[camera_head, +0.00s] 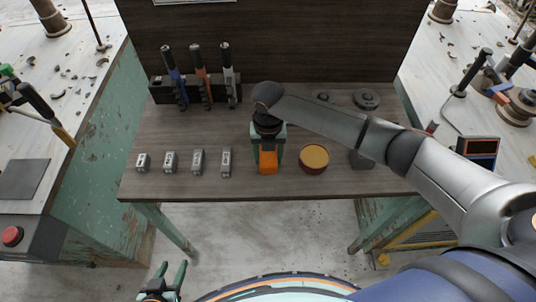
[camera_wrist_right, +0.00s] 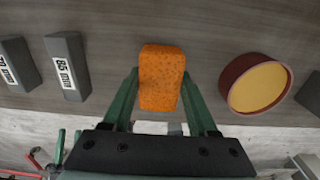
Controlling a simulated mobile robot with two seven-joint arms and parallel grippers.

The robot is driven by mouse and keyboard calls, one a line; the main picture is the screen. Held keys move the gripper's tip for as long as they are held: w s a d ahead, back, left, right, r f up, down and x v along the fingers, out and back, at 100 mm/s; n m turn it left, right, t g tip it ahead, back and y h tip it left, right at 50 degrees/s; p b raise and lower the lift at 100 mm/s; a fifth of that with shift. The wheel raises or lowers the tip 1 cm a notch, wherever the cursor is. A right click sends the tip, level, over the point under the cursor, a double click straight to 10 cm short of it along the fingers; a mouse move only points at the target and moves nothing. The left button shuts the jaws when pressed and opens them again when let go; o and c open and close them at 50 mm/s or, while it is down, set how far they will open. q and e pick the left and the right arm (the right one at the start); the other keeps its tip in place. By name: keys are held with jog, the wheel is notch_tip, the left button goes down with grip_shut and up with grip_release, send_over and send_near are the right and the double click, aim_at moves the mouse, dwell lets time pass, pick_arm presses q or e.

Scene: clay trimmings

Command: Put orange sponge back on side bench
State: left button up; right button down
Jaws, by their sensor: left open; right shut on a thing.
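The orange sponge (camera_head: 268,161) is at the front middle of the wooden bench (camera_head: 330,187) in the head view. In the right wrist view the speckled orange sponge (camera_wrist_right: 160,78) sits between the two green fingers. My right gripper (camera_head: 268,148) points down over it and is shut on it, a finger on each side. The same gripper (camera_wrist_right: 159,95) shows in the wrist view. I cannot tell whether the sponge touches the bench top. My left gripper (camera_head: 165,284) is open and empty, low in front of the bench.
A round yellow-topped red pot (camera_head: 314,158) stands just right of the sponge. Several grey labelled blocks (camera_head: 198,160) line up to its left. A rack (camera_head: 165,92) of upright tools stands behind. Cluttered side benches (camera_head: 62,75) (camera_head: 470,60) flank the middle one.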

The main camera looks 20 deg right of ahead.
aim_at(268, 155)
jog(key=shift+c, duration=0.9)
grip_release()
jog(key=shift+f, duration=0.1)
notch_tip(268, 155, up, 12)
jog(key=shift+r+p, duration=0.2)
jog(key=shift+p, duration=0.1)
